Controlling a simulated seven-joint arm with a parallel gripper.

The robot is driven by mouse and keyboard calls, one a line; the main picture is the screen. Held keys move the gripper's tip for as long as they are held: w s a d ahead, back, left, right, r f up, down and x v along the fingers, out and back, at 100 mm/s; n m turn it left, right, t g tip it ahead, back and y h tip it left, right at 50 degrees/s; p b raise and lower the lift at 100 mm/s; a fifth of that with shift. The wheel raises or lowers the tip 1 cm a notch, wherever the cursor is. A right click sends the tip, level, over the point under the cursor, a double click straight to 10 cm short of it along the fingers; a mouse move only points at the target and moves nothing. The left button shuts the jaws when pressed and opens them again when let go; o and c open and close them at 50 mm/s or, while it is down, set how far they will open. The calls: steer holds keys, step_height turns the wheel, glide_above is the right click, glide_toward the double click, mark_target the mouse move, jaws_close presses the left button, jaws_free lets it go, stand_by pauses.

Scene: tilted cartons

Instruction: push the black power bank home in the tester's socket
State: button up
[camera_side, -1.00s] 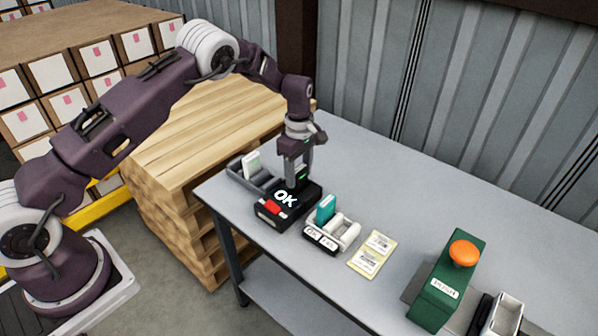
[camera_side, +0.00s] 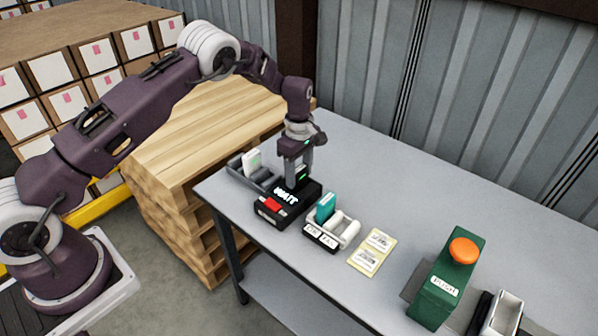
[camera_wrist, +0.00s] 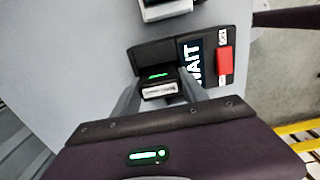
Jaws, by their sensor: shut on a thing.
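The tester (camera_side: 262,217) is a black box on the grey table with a red block and a lit display reading "WAIT"; it also shows in the wrist view (camera_wrist: 241,50). The black power bank (camera_wrist: 160,89) stands upright at the tester's socket, its pale end facing the wrist camera. A green light glows beside it. My gripper (camera_side: 298,180) points straight down over the tester and is shut on the bank; the fingers show on both sides of it in the wrist view (camera_wrist: 160,94). The bank's lower end is hidden, so I cannot tell how deep it sits.
A grey tray (camera_side: 236,173) with a white power bank (camera_side: 252,161) is just left of the tester. A two-part holder (camera_side: 346,232) with a teal power bank (camera_side: 326,207) is to the right.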

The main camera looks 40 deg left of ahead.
steer(key=o, duration=1.4)
steer(key=shift+c, duration=0.2)
steer(key=c, duration=0.4)
steer(key=shift+o, duration=0.2)
steer(key=shift+r, duration=0.1)
steer(key=shift+r, duration=3.9)
